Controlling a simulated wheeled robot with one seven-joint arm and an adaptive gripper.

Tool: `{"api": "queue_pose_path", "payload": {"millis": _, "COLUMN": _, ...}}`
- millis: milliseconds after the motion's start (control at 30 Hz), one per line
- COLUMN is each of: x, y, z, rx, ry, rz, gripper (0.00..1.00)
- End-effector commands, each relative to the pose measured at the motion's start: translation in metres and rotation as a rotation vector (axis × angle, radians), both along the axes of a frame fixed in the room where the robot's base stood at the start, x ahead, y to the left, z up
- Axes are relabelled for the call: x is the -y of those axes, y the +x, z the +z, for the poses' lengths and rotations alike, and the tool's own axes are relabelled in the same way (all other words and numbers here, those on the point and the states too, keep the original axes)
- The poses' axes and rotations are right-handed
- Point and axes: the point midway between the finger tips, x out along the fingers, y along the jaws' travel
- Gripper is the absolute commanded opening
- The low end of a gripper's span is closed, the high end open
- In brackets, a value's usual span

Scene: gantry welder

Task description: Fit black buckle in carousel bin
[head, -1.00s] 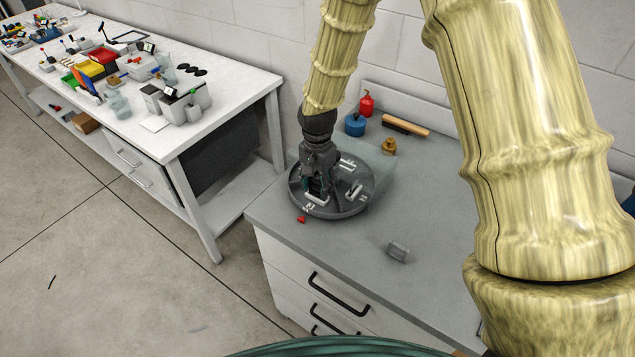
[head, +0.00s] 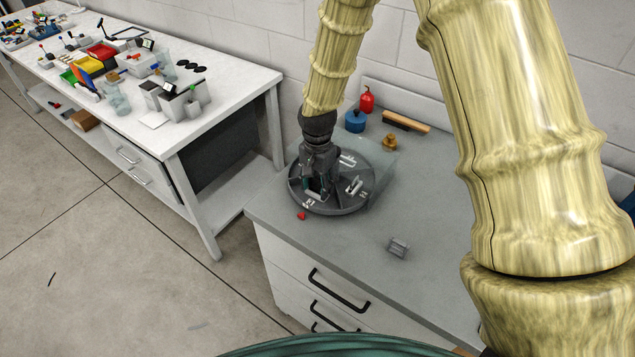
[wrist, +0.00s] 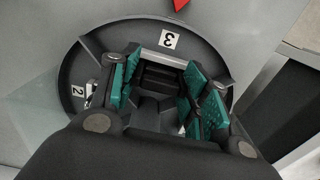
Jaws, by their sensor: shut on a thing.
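The carousel (head: 345,209) is a dark grey round tray with divided bins, standing on the grey bench. It also shows in the wrist view (wrist: 70,72), with bins labelled 3 and 2. My gripper (head: 318,192) points down over the near-left part of the carousel. In the wrist view my gripper (wrist: 160,92) has its green pads on either side of the black buckle (wrist: 158,76), at the bin labelled 3. The buckle is dark against the dark bin, and I cannot tell whether it touches the floor. In the head view the fingers hide it.
A small red piece (head: 301,216) lies by the carousel's near edge. A grey block (head: 398,248) lies to the right. A blue pot (head: 355,122), red bottle (head: 367,99), brass piece (head: 389,142) and wooden-handled brush (head: 407,121) stand behind. The bench front is clear.

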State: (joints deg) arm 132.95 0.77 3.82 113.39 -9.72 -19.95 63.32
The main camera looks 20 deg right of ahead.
Motion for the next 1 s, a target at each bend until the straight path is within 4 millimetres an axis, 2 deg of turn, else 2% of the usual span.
{"api": "queue_pose_path", "payload": {"millis": 33, "x": 0.000, "y": 0.000, "z": 0.000, "rx": 0.000, "ry": 0.000, "rz": 0.000, "gripper": 0.52}}
{"api": "queue_pose_path", "payload": {"millis": 133, "x": 0.000, "y": 0.000, "z": 0.000, "rx": 0.000, "ry": 0.000, "rz": 0.000, "gripper": 0.70}}
{"api": "queue_pose_path", "payload": {"millis": 167, "x": 0.000, "y": 0.000, "z": 0.000, "rx": 0.000, "ry": 0.000, "rz": 0.000, "gripper": 0.71}}
{"api": "queue_pose_path", "payload": {"millis": 567, "x": 0.000, "y": 0.001, "z": 0.004, "rx": 0.001, "ry": 0.000, "rz": 0.000, "gripper": 0.71}}
{"api": "queue_pose_path", "payload": {"millis": 767, "x": 0.000, "y": 0.001, "z": 0.027, "rx": 0.003, "ry": 0.000, "rz": 0.001, "gripper": 0.71}}
{"api": "queue_pose_path", "payload": {"millis": 1000, "x": 0.000, "y": 0.001, "z": 0.067, "rx": 0.004, "ry": 0.000, "rz": 0.001, "gripper": 0.71}}
